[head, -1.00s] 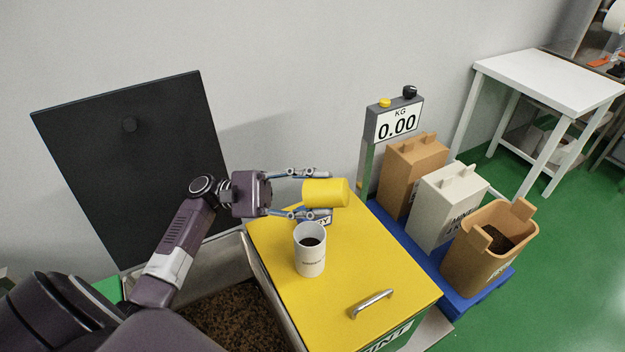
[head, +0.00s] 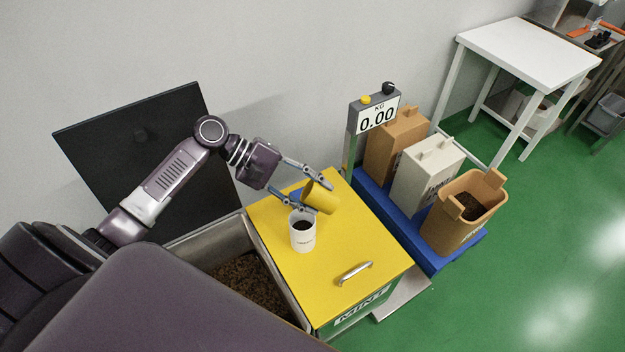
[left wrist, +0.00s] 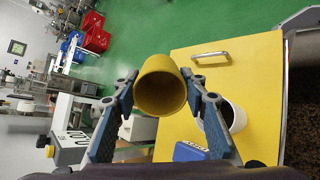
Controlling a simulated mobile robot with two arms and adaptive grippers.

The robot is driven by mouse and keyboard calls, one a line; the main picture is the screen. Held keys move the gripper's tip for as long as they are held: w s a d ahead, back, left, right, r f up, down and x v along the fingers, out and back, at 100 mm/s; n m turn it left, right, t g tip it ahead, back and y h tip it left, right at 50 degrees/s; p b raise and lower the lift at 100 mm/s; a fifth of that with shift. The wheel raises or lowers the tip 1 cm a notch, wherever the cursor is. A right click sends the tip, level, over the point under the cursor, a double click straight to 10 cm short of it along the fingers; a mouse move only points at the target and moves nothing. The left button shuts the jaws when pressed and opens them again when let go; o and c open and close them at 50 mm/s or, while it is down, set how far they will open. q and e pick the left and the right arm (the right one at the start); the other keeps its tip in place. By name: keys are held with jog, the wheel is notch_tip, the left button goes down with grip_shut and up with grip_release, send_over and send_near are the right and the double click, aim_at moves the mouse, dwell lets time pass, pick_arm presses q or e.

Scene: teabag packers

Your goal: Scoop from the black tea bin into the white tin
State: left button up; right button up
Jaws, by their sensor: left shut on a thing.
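My left gripper (head: 318,198) is shut on a yellow cup-shaped scoop (head: 322,196). It holds the scoop tilted, above and just behind the white tin (head: 303,236). The tin stands upright on the yellow lid (head: 340,237) of the mint bin, with dark contents in its mouth. In the left wrist view the scoop (left wrist: 161,92) shows its open mouth, and its visible inside looks bare. The tin (left wrist: 232,116) is to its right, apart from it. The black tea bin (head: 296,303) is open, its dark lid (head: 130,160) raised, with brown-black leaves inside. My right gripper is out of view.
A small blue block (left wrist: 190,151) sits on the yellow lid beside the tin. The lid has a metal handle (head: 355,272). A scale display (head: 377,119) reads 0.00, with several bins on a blue platform (head: 425,255). A white table (head: 530,55) stands at the back right.

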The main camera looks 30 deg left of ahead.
pick_arm(q)
jog(key=shift+r+y+p, duration=0.55)
jog(key=shift+y+p, duration=0.05)
jog(key=shift+p, duration=0.65)
jog(key=shift+d+g+y+p, duration=0.1)
jog(key=shift+g+y+p, duration=0.2)
jog(key=shift+y+p, duration=0.1)
jog(key=shift+f+y+b, duration=0.1)
jog(key=shift+y+b, duration=0.3)
jog(key=shift+y, duration=0.2)
jog(key=shift+w+r+g+y, duration=0.1)
jog(key=shift+r+g+y, duration=0.3)
jog(key=shift+y, duration=0.7)
jog(key=shift+r+g+y, duration=0.25)
jog(key=shift+g+y, duration=0.05)
jog(key=shift+y, duration=0.6)
jog(key=shift+r+y, duration=0.1)
jog(key=shift+y, duration=0.2)
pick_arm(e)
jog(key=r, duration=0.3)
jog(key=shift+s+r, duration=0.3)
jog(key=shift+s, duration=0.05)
